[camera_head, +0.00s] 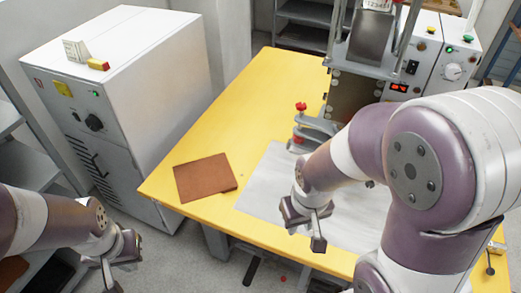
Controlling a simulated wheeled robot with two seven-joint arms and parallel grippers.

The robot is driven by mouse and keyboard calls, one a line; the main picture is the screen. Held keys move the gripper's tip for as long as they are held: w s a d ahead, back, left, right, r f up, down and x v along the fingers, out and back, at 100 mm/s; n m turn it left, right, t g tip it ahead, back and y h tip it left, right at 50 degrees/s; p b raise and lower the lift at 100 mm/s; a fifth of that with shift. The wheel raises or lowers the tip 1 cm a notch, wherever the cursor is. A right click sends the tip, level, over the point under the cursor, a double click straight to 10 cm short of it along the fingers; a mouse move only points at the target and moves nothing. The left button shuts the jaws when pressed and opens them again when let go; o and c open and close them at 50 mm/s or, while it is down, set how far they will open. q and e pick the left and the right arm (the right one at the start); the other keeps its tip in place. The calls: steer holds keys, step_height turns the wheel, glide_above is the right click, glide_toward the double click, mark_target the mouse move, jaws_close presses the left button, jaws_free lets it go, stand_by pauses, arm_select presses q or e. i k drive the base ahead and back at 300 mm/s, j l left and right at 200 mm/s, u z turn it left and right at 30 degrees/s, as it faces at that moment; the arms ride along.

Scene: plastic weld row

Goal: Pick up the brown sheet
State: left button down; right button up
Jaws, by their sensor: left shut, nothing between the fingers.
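The brown sheet (204,178) lies flat on the yellow table (235,115), near its left front edge. Its right corner looks slightly doubled, and I cannot tell whether it is one sheet or a stack. My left gripper (112,273) is shut and empty, low at the lower left, in front of the table and away from the sheet. My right gripper (305,232) looks open and empty over the grey mat (262,190), to the right of the sheet and apart from it.
A white cabinet machine (120,85) stands left of the table. A welding press (358,95) stands at the back right. A red-topped clamp (301,118) sits at mid-table. My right arm hides the table's right side. The yellow surface behind the sheet is clear.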

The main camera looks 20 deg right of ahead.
mark_target(204, 177)
steer(key=i+j+z, duration=0.15)
steer(key=j, duration=0.4)
steer(key=i+j+z, duration=0.15)
steer(key=j, duration=0.35)
steer(key=i+j+z, duration=0.15)
steer(key=j, duration=0.45)
steer(key=i+z, duration=0.2)
steer(key=i, duration=0.2)
steer(key=i+j+z, duration=0.2)
steer(key=i, duration=0.2)
